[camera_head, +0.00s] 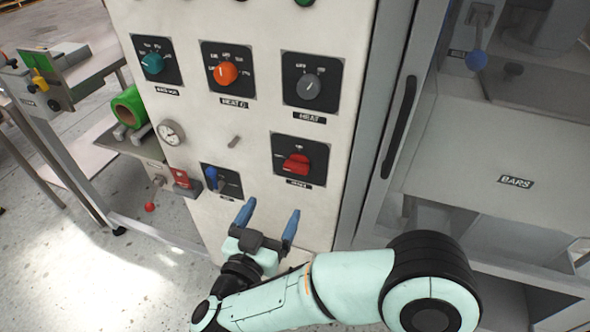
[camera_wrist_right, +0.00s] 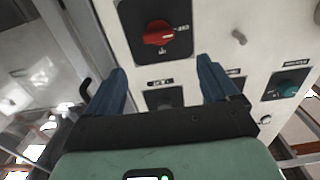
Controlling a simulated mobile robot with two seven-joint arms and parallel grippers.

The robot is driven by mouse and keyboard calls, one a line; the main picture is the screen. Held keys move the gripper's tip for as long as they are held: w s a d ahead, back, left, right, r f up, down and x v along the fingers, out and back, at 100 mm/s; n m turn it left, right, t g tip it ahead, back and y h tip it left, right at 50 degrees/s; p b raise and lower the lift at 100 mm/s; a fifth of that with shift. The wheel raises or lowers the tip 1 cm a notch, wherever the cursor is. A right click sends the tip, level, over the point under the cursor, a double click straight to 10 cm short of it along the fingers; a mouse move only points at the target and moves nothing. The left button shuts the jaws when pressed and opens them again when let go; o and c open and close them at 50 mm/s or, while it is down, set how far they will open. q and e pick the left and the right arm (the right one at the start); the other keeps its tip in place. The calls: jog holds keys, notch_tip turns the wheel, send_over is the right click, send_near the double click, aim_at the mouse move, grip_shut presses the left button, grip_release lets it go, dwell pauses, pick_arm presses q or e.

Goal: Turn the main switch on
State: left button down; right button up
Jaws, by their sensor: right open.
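The red rotary switch (camera_head: 296,165), probably the main switch, is a red knob on a black plate low on the pale panel. Its label is too blurred to read with certainty. In the right wrist view, where the panel appears upside down, the red knob (camera_wrist_right: 158,33) is at the top centre, beyond the fingertips. My right gripper (camera_head: 268,214) is below the red knob in the head view, with its two blue fingers apart and nothing between them. It also shows in the right wrist view (camera_wrist_right: 160,70). It is apart from the knob. My left gripper is not in view.
Teal (camera_head: 152,63), orange (camera_head: 226,73) and grey (camera_head: 310,87) knobs sit above. A blue lever (camera_head: 212,178) is left of the red switch, and a small peg (camera_head: 233,142) sticks out nearby. A cabinet with a black handle (camera_head: 398,127) stands to the right.

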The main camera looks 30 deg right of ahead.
aim_at(294, 170)
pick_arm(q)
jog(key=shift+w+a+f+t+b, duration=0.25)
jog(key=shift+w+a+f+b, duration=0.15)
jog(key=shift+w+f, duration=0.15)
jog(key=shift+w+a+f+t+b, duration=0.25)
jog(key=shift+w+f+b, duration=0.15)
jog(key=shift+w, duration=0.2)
pick_arm(e)
jog(key=x, duration=1.2)
jog(key=shift+w+d, duration=0.2)
jog(key=shift+d, duration=0.15)
jog(key=shift+r, duration=0.1)
jog(key=c, duration=1.1)
